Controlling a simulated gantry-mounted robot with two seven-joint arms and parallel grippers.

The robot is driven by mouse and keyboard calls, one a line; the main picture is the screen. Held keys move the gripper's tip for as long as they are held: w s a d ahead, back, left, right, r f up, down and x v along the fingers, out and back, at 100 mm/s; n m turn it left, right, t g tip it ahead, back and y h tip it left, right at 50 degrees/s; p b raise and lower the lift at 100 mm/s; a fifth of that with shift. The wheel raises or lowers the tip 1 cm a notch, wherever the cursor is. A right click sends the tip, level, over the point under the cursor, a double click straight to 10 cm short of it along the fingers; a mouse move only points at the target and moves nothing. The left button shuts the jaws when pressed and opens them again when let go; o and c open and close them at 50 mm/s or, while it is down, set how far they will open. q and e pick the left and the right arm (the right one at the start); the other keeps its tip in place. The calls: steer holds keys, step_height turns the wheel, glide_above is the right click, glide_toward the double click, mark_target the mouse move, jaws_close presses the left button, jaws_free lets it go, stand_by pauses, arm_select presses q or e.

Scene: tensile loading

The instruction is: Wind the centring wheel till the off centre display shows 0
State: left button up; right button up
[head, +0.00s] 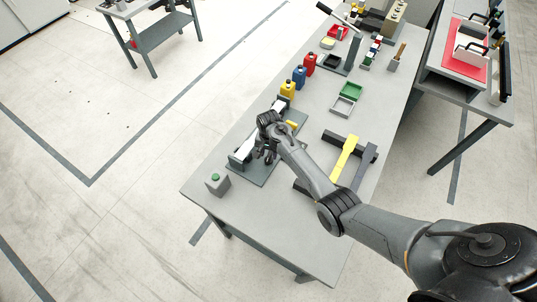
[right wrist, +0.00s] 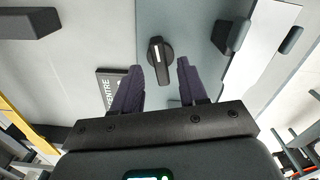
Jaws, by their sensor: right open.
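The centring wheel (right wrist: 160,62) shows in the right wrist view as a black knob with a white mark, on a grey plate. My right gripper (right wrist: 159,68) is open, one finger on each side of the wheel in the picture; I cannot tell whether they touch it. A dark label (right wrist: 108,82) with letters ending in "ENTRE" is partly hidden behind the left finger. In the head view my right gripper (head: 268,157) is over the fixture plate (head: 262,172) near the table's left edge, and the arm hides the wheel. I cannot read an off centre display. My left gripper is not in view.
A grey box with a green button (head: 217,183) stands at the table's near left corner. Blue, red and yellow bottles (head: 298,78) stand beyond the gripper. Green and grey trays (head: 348,98) and a yellow bar (head: 345,155) lie to the right. The front table top (head: 300,235) is clear.

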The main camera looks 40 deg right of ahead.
steer(key=shift+f, duration=0.9)
jaws_close()
